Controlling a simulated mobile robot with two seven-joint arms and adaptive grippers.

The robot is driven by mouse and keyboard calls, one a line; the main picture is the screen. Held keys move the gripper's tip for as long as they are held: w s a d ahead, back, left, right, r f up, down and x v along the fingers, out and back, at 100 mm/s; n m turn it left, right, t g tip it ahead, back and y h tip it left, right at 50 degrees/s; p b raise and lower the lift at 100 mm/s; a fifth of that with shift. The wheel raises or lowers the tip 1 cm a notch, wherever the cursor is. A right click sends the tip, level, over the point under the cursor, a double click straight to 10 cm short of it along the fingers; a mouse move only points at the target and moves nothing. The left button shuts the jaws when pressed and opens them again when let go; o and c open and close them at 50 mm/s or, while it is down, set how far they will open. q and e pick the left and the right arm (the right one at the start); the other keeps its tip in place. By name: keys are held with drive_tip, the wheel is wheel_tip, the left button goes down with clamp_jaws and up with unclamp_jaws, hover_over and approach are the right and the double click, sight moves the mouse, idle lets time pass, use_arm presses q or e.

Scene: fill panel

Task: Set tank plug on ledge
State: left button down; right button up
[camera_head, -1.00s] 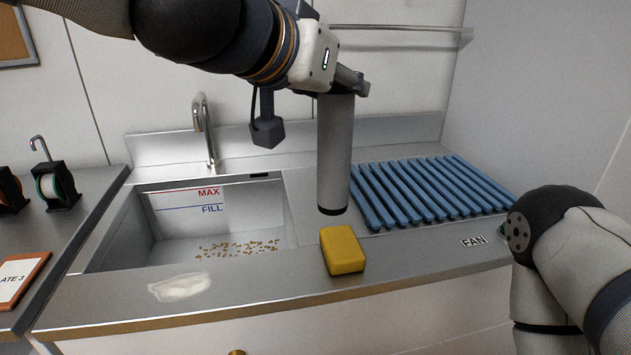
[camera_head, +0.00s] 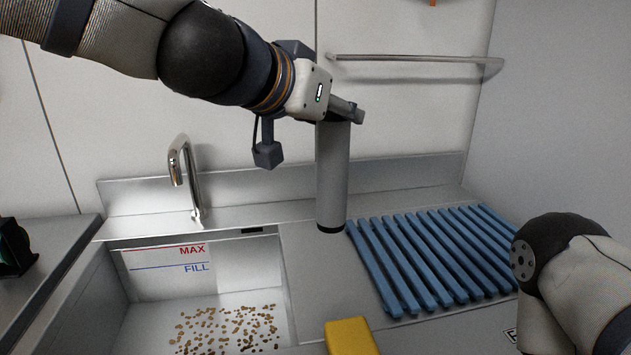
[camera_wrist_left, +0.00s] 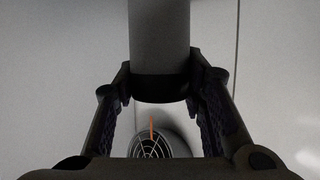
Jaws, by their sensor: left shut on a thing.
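The tank plug appears to be the grey cylinder (camera_head: 332,180) with a black lower end, upright in the head view. My left gripper (camera_head: 345,110) is shut on its upper part. The plug also shows between the fingers in the left wrist view (camera_wrist_left: 160,40). Its lower end appears over the counter beside the sink; I cannot tell if it touches. A narrow metal ledge or rail (camera_head: 420,59) runs along the back wall, above and right of the gripper. My right gripper is out of view; only part of that arm shows at right.
The sink (camera_head: 120,290) with brown bits inside lies at left, a tap (camera_head: 187,180) behind it. A blue slatted rack (camera_head: 430,255) lies right of the plug. A yellow block (camera_head: 350,338) is in front. A round grille (camera_wrist_left: 152,146) shows in the wrist view.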

use_arm(q)
drive_tip(key=w+a+f+b, duration=0.2)
drive_tip(key=w+f, duration=0.8)
drive_tip(key=f, duration=0.1)
drive_tip(key=shift+w+a+f, duration=0.2)
drive_tip(key=shift+a+f, duration=0.05)
drive_tip(key=shift+a, duration=0.05)
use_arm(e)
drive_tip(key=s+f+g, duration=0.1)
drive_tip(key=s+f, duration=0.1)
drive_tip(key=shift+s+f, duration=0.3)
use_arm(q)
drive_tip(key=shift+f, duration=0.15)
drive_tip(key=c, duration=1)
unclamp_jaws()
